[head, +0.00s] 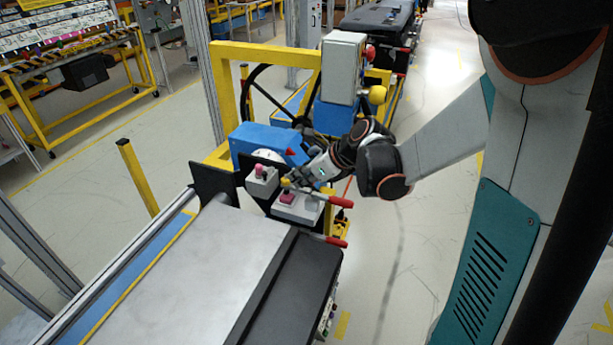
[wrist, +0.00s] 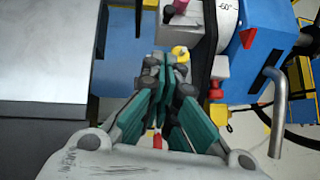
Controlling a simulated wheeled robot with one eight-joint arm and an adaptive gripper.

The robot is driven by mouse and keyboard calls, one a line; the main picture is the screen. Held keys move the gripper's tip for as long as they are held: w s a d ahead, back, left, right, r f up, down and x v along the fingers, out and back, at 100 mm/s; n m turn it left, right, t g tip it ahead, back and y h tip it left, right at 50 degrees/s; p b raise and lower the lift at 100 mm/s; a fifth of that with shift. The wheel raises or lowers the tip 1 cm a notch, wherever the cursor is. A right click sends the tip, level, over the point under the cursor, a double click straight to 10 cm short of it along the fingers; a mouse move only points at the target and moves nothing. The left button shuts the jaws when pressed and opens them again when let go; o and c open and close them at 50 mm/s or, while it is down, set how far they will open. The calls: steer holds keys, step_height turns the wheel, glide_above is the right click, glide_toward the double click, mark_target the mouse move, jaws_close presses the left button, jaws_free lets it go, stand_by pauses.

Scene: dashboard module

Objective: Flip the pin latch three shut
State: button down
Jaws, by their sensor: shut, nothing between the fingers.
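My gripper (head: 292,181) is shut with nothing between its fingers, over the small control boxes at the end of the dashboard module. In the wrist view my gripper (wrist: 157,65) has its fingertips together, close to a yellow knob (wrist: 180,52); I cannot tell whether they touch. Two red-handled levers, an upper one (head: 336,202) and a lower one (head: 334,241), stick out to the right of the module. Part of a red handle (wrist: 157,140) shows below the fingers in the wrist view. No label shows which part is pin latch three, and I cannot tell its position.
A grey box with a pink button (head: 262,174) stands left of my gripper, and another pink button (head: 287,198) lies just below it. A blue housing (head: 265,142), a black wheel (head: 262,92) and a yellow frame (head: 262,52) stand behind. Open floor (head: 400,260) lies right.

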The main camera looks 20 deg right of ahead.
mark_target(266, 181)
steer(key=w+a+f+b, duration=0.1)
steer(key=w+a+f, duration=0.1)
steer(key=w+a, duration=0.2)
steer(key=shift+w+f, duration=0.35)
steer(key=shift+w, duration=0.35)
steer(key=shift+w+a+b, duration=0.35)
steer(key=shift+a+b, duration=0.05)
steer(key=shift+a, duration=0.35)
steer(key=shift+d, duration=0.15)
